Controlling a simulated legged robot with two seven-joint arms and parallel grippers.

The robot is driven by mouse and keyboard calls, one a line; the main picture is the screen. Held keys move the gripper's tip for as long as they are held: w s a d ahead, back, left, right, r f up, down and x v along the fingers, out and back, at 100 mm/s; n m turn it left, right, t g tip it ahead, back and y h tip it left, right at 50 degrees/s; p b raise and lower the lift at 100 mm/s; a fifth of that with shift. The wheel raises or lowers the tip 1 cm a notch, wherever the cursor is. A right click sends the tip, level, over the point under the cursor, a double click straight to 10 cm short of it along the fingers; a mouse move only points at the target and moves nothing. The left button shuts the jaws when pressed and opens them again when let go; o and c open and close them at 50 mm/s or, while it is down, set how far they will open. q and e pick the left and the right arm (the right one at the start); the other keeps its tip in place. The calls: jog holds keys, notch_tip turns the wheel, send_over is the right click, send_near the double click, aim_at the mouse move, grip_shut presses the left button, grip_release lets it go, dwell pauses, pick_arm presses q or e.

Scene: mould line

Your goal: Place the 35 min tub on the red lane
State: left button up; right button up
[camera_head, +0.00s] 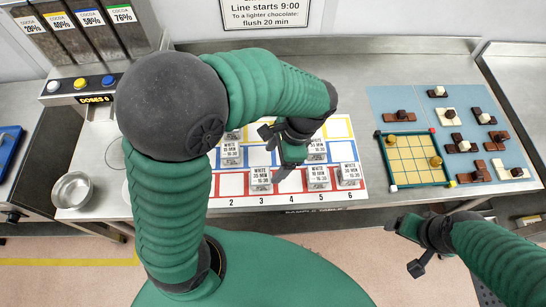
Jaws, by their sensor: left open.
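The lane board has a yellow lane (340,128) at the back, a blue lane (343,151) in the middle and a red lane (231,186) in front. Small tubs with white labels stand on it: one in the red lane above 3 (260,178), others above 5 (318,178) and 6 (348,175). Blue-lane tubs stand at left (231,153) and right (316,152). The labels are too small to tell surely which is the 35 min tub. My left gripper (275,153) is open over the board's middle, apart from any tub I can make out. My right gripper (403,247) looks open and empty at the counter's front.
A green-edged yellow grid tray (412,158) and a blue mat (393,99) with chocolate pieces lie at right. A metal bowl (72,190) and the cocoa dispenser (84,85) stand at left. My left arm hides the board's left end.

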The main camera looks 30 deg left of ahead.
aim_at(265, 176)
pick_arm(q)
jog(key=n+t+h, duration=0.1)
jog(key=n, duration=0.2)
jog(key=s+a+f+n+t+h, duration=0.1)
jog(key=n, duration=0.2)
jog(key=a+f+n+t, duration=0.1)
jog(key=n+t, duration=0.1)
jog(key=n, duration=0.1)
jog(key=shift+s+f+h, duration=0.25)
jog(key=shift+s+h, duration=0.1)
jog(key=shift+h, duration=0.05)
jog(key=shift+s+a+n+t, duration=0.15)
jog(key=shift+a+n+t, duration=0.25)
jog(key=shift+n, duration=0.4)
jog(key=shift+w+d+f, duration=0.1)
jog(key=shift+w+d, duration=0.1)
jog(key=shift+w, duration=0.15)
jog(key=shift+s, duration=0.15)
